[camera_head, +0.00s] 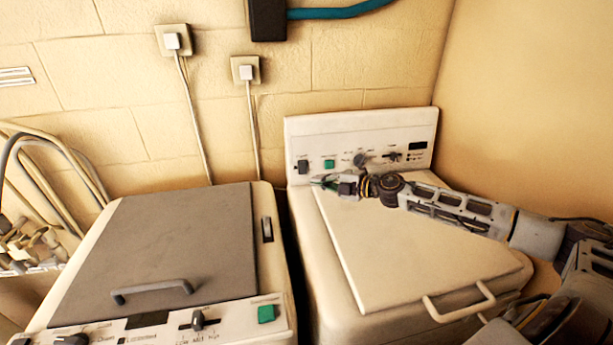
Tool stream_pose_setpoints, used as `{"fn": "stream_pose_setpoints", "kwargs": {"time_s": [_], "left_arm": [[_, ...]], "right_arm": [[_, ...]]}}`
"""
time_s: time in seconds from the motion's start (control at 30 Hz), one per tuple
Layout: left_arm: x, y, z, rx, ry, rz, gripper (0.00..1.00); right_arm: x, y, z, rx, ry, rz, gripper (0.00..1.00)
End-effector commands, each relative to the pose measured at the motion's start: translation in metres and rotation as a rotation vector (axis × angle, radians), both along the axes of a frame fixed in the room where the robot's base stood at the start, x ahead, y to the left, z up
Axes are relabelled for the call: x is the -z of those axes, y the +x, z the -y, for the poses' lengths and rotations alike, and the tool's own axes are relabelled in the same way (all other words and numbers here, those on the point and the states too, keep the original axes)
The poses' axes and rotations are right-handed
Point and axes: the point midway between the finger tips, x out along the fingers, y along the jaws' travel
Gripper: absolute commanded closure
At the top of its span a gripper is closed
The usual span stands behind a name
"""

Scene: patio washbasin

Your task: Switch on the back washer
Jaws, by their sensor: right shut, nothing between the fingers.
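The back washer stands at the right with a cream lid (400,245) and an upright control panel (362,138) at its rear. On the panel are a green button (329,164), a dark switch (303,167) to its left, and dark knobs and a slider to its right. My right arm comes in from the right over the lid. My right gripper (322,182) is shut and empty, just in front of and below the green button; I cannot tell whether it touches the panel. My left gripper is not in view.
A second washer with a grey lid (165,245) stands at the left, its controls and green button (266,313) at the front. Two plugs (172,41) with cords hang on the tiled wall. A bare wall bounds the right side.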

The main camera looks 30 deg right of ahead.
Motion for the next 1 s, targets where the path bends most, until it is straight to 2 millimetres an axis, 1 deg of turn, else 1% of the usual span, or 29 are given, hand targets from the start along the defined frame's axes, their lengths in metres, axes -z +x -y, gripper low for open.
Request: {"fn": "stream_pose_setpoints", "kwargs": {"time_s": [0.6,1.0], "left_arm": [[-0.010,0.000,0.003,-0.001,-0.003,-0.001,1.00],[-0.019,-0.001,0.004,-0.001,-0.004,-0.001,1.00]], "right_arm": [[0.002,0.015,-0.010,-0.002,-0.001,0.001,1.00],[0.005,0.029,-0.018,-0.001,0.000,0.001,1.00]]}}
